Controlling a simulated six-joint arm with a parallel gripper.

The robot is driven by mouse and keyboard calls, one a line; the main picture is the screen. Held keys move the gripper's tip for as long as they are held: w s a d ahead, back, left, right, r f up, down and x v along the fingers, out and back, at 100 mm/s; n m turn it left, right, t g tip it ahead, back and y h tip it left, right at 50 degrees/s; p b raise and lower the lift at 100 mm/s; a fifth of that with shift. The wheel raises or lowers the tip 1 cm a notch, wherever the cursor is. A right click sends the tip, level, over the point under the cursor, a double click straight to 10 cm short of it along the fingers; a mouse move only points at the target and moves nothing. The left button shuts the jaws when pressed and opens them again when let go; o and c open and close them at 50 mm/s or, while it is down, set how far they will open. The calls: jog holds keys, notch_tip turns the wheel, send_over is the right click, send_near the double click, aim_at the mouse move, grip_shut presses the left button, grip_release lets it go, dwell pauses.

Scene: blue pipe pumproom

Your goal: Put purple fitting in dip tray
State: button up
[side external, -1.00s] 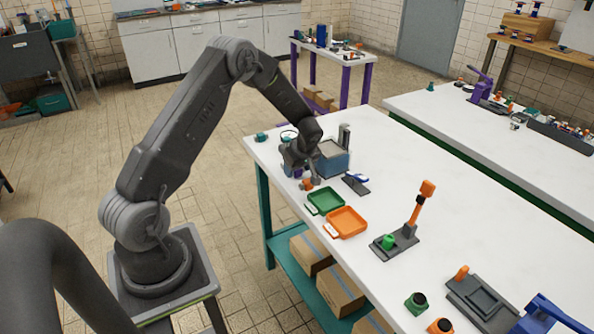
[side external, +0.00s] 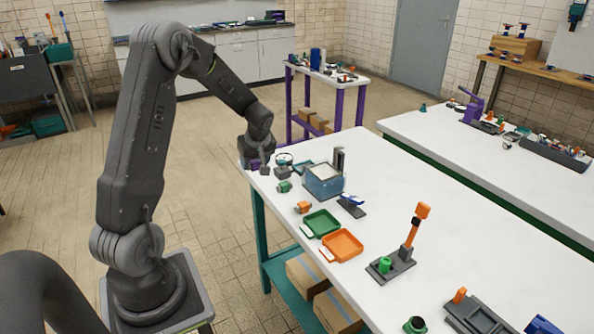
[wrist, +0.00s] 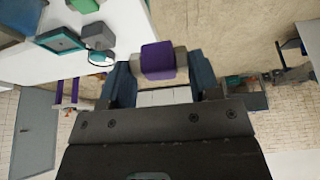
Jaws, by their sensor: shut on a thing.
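The purple fitting (wrist: 158,58), a purple block with grey ends, is held between the fingers of my gripper (wrist: 160,72) in the wrist view. In the side view my gripper (side external: 257,169) is shut on the purple fitting (side external: 254,164) at the table's far left corner. The fitting looks held above the table edge, though the exact height is hard to tell. A green tray (side external: 310,233) and an orange tray (side external: 341,257) lie on the table, nearer the camera. I cannot tell which container is the dip tray.
A blue-sided box (side external: 323,188) stands behind the trays, with a small green fitting (side external: 284,187) and an orange fitting (side external: 303,208) to its left. The table's middle right is clear.

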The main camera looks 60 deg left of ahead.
jog(key=w+r+m+t+h, duration=0.2)
jog(key=w+r+m+t, duration=0.3)
jog(key=w+m, duration=0.6)
jog(key=m+g, duration=0.1)
jog(key=m, duration=0.1)
send_near(327, 170)
jog(key=shift+w+a+f+h, duration=0.3)
jog(key=shift+w+a+f, duration=0.35)
jog(key=shift+w+a, duration=0.15)
jog(key=shift+w+f, duration=0.1)
jog(key=shift+f, duration=1.9)
jog(key=shift+f, duration=0.15)
jog(key=o, duration=0.9)
jog(key=shift+o, duration=0.4)
jog(key=shift+d, duration=0.1)
